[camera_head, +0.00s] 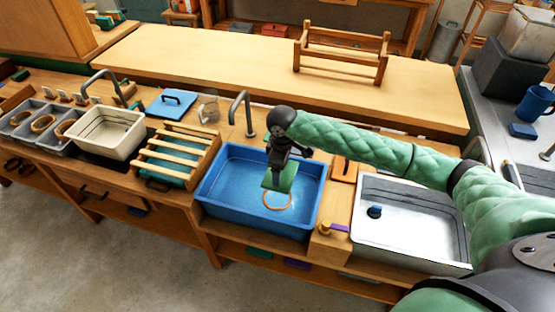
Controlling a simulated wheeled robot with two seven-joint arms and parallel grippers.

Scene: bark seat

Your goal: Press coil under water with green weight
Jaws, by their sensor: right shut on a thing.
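A blue basin (228,189) of water is set in the workbench at the middle of the head view. A tan ring-shaped coil (277,206) shows in it, toward the front right; I cannot tell its depth. My right gripper (275,166) reaches over the basin from the right, pointing down. It is shut on the green weight (280,180), a flat green block that hangs tilted above the basin, just behind the coil in the picture. The gripper hides the weight's upper part. My left gripper is not in view.
A metal sink (400,245) with a dark blue plug lies right of the basin. A slatted wooden rack (180,150) and a cream tub (105,132) stand to the left. A faucet (240,112) rises behind the basin. A wooden frame (340,65) stands on the rear table.

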